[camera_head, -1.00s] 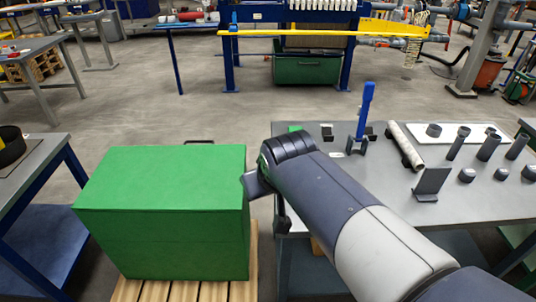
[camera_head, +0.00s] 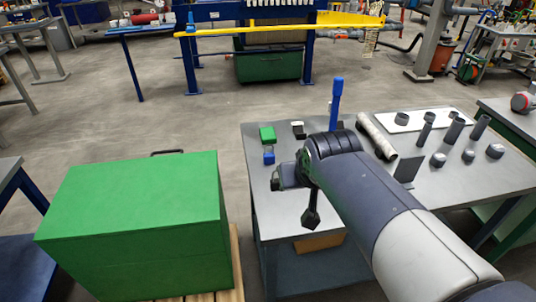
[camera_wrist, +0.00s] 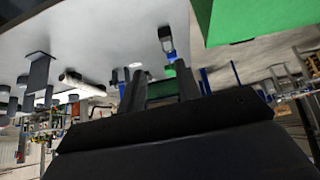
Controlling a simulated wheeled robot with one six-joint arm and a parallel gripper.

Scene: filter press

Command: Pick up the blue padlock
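The blue padlock (camera_head: 268,157) is a small blue block near the left edge of the grey table, just in front of a small green block (camera_head: 267,134). In the head view my gripper is below and to the right of the padlock, partly hidden by my wrist, and apart from it. In the wrist view my gripper (camera_wrist: 161,70) shows two dark fingers spread apart with nothing held between them.
A large green box (camera_head: 135,220) stands on a pallet left of the grey table (camera_head: 265,212). Floor shows between box and table.

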